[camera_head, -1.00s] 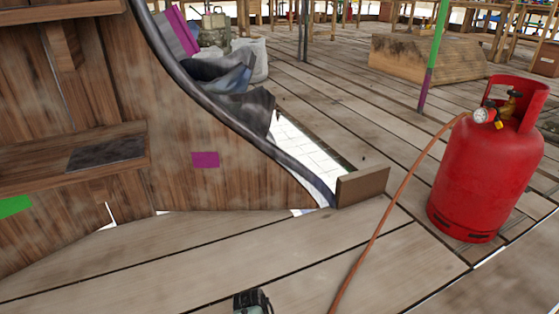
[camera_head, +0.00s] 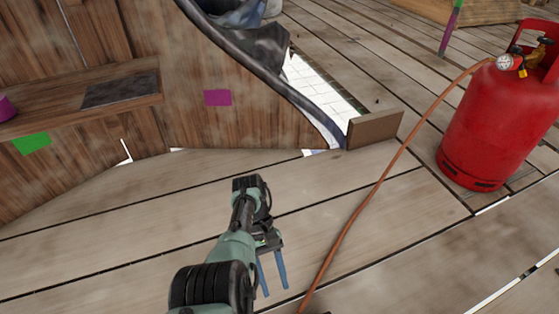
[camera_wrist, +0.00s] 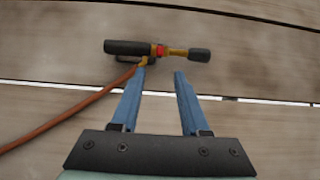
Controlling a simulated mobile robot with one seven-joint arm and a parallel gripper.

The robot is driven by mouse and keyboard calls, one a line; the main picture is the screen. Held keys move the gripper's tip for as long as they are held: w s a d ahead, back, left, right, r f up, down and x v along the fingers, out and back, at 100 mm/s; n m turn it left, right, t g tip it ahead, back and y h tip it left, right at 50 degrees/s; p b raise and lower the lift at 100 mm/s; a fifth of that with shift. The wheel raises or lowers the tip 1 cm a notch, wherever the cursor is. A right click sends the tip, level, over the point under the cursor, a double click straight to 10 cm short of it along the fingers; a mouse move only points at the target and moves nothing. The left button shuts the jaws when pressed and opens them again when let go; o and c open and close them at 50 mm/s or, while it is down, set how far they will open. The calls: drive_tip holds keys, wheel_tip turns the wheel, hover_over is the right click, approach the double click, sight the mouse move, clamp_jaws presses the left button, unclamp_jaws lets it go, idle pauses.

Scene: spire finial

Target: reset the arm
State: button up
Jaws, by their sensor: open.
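My gripper (camera_head: 274,292) is in the lower middle of the head view, above the plank floor (camera_head: 110,262), with its two blue fingers pointing down. In the wrist view my gripper (camera_wrist: 162,75) is open, with a clear gap between the fingers and nothing held. A torch-like tool (camera_wrist: 155,50) with a black handle, a brass neck and a dark nozzle lies beyond the fingertips. An orange hose (camera_wrist: 70,122) runs from it to the left. I cannot tell how far the fingertips are from the tool.
A red gas cylinder (camera_head: 497,115) stands at the right, and the orange hose (camera_head: 372,195) runs from it across the floor. A wooden structure with a shelf (camera_head: 80,100) is at the left. A small wooden block (camera_head: 375,129) stands by an opening in the floor (camera_head: 310,85).

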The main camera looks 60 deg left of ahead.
drive_tip(key=shift+v, duration=0.95)
